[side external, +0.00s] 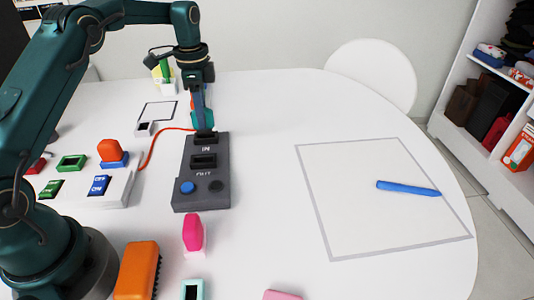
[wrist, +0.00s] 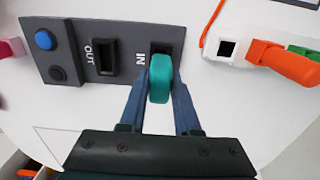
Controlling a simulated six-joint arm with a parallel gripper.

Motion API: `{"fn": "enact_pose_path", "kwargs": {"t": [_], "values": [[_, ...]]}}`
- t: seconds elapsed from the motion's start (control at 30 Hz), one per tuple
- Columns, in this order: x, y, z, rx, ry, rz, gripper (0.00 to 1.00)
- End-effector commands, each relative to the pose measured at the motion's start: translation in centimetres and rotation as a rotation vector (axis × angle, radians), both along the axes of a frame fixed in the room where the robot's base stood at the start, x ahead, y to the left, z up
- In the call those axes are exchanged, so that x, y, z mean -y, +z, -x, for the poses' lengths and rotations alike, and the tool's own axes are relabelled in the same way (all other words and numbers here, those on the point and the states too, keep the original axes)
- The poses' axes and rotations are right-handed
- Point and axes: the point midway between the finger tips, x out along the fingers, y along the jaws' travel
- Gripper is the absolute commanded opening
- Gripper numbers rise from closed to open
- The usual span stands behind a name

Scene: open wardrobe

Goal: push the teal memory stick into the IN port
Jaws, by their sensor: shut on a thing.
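The dark grey port block (side external: 203,183) lies on the white table, and it also shows in the wrist view (wrist: 125,38). Its IN port (wrist: 166,47) is a dark slot at the block's far end, beside the OUT port (wrist: 105,57). My gripper (wrist: 160,82) is shut on the teal memory stick (wrist: 160,72), one finger on each side. The stick's far end overlaps the near edge of the IN port in the wrist view; how deep it sits cannot be told. In the side view my gripper (side external: 203,118) points down at the block's IN end and mostly hides the stick.
A white box (side external: 115,187) with blue and green pieces stands left of the block. A red cable (side external: 150,148) runs close by. A pink piece (side external: 193,232) and an orange brush (side external: 138,270) lie in front. A blue pen (side external: 408,188) lies right; the table between is clear.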

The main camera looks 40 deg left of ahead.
Motion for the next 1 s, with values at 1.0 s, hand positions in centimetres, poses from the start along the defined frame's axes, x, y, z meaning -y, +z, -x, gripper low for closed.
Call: {"fn": "enact_pose_path", "kwargs": {"t": [1.0], "values": [[0.0, -1.2, 0.0, 0.000, 0.000, 0.000, 0.00]]}}
